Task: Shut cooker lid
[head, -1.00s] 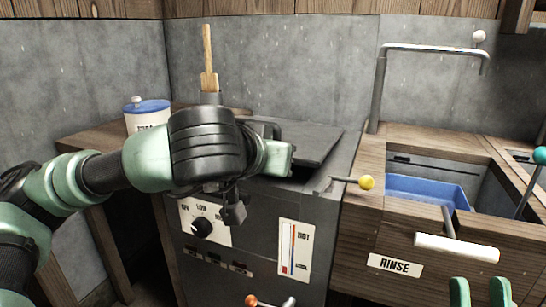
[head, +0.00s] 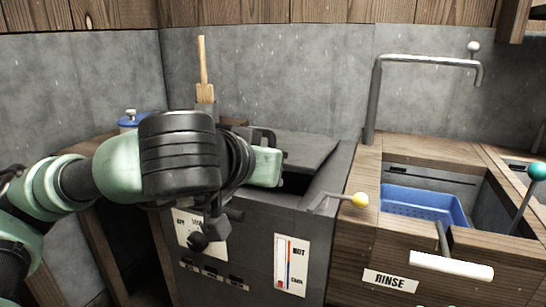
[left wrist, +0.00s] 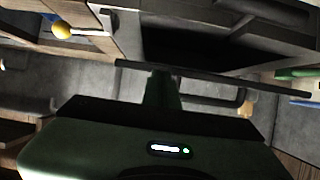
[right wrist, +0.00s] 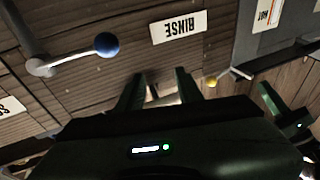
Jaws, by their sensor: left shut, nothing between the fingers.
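The cooker (head: 255,225) is a dark grey box. Its flat grey lid (head: 310,150) is tilted partly open, with a dark gap under its front right edge. The lid appears in the left wrist view as a thin plate (left wrist: 225,83) crossing in front of the fingers. My left gripper (head: 268,168) is shut and empty at the lid's front left; whether it touches the lid is unclear. Its fingers also show in the left wrist view (left wrist: 163,88). My right gripper (right wrist: 160,85) is open and empty in front of the wooden RINSE unit, outside the head view.
A lever with a yellow knob (head: 359,200) sticks out right of the cooker. The rinse sink holds a blue basket (head: 425,204), with a bent tap (head: 374,100) behind. A wooden-handled tool (head: 203,65) stands behind my left arm. A blue-lidded jar (head: 132,119) is at left.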

